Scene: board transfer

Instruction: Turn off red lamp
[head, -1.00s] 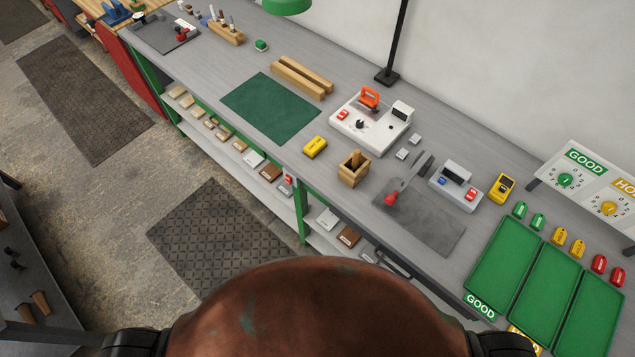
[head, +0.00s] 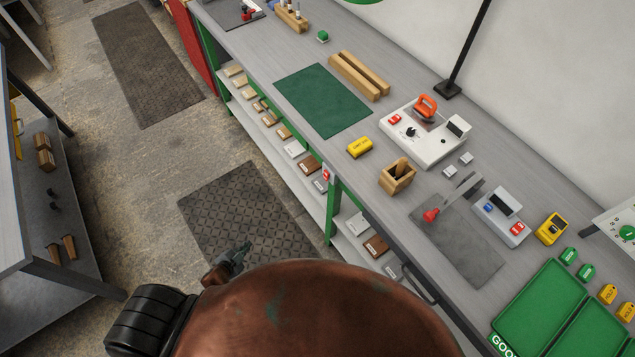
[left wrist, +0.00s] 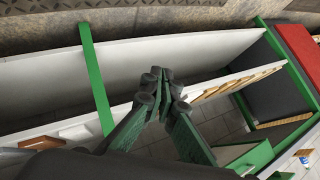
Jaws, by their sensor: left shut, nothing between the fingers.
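No lit red lamp can be made out. A small red and white fitting (head: 326,174) sits on the bench's green post below the top; it may be a switch. A green lampshade (head: 357,1) is cut off at the top edge, on a black stand (head: 449,88). The white device (head: 427,146) on the bench has a red button (head: 395,119), a dark knob and an orange handle. My left gripper (head: 243,250) is low over the floor mat, apart from the bench. In the left wrist view it (left wrist: 160,75) is shut and empty before the shelf.
The bench top carries a green mat (head: 320,98), a yellow box (head: 360,147), a wooden holder (head: 398,177), a red-handled lever (head: 431,214), a grey box with a red button (head: 502,215) and green trays (head: 541,306). Another shelf unit (head: 50,210) stands left. Floor between is open.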

